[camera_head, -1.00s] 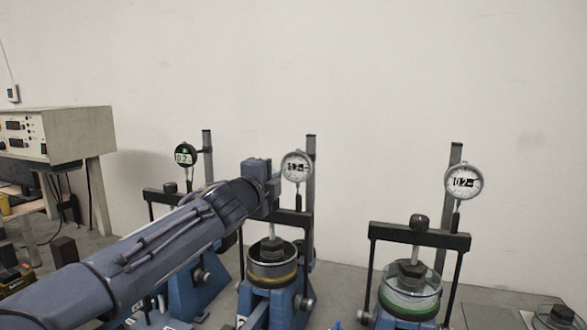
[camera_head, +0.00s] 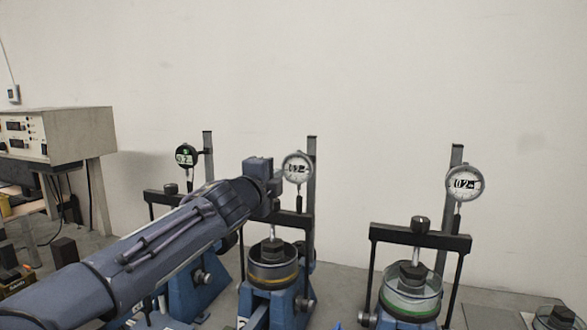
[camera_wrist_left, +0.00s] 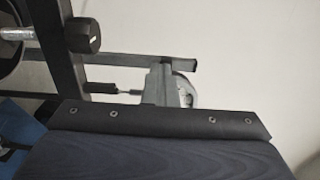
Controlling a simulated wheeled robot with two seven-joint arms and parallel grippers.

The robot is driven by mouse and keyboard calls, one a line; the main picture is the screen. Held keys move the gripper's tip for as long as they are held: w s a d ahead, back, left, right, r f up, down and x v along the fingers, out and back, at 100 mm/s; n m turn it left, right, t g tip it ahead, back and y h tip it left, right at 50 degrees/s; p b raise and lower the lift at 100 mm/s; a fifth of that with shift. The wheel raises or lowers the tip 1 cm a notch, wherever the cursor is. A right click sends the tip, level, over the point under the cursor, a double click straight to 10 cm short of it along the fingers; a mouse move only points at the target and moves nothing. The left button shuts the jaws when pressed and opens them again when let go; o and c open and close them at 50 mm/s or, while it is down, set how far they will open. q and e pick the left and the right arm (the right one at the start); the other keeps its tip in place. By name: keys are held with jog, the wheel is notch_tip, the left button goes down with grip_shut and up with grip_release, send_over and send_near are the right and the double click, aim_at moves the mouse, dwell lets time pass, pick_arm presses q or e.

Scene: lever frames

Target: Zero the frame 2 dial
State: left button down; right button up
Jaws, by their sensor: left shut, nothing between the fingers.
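Three lever frames with round dials show in the head view. The middle dial (camera_head: 297,168) has a pale face with a dark readout that I cannot read surely; no label shows which frame is number 2. My left gripper (camera_head: 276,186) is shut and empty, its tip right beside the middle dial's left edge. I cannot tell whether it touches. In the left wrist view the gripper's fingers (camera_wrist_left: 157,85) partly cover the dial (camera_wrist_left: 187,92), seen edge-on. My right gripper is not in view.
The middle frame's black crossbar (camera_head: 291,217) and upright post (camera_head: 311,195) are close to my gripper. A beige instrument box (camera_head: 62,134) stands far left.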

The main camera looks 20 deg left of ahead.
pick_arm(q)
jog(key=shift+d+r, duration=0.15)
jog(key=shift+r, duration=0.1)
jog(key=shift+r+p, duration=0.85)
jog(key=shift+p, duration=0.1)
jog(key=shift+d+r+p, duration=0.2)
jog(key=shift+r+p, duration=0.3)
jog(key=shift+r, duration=0.15)
jog(key=s, duration=0.6)
jog(key=shift+a+r, duration=0.2)
jog(key=shift+a, duration=0.1)
jog(key=shift+d+p, duration=0.1)
jog(key=shift+p, duration=0.2)
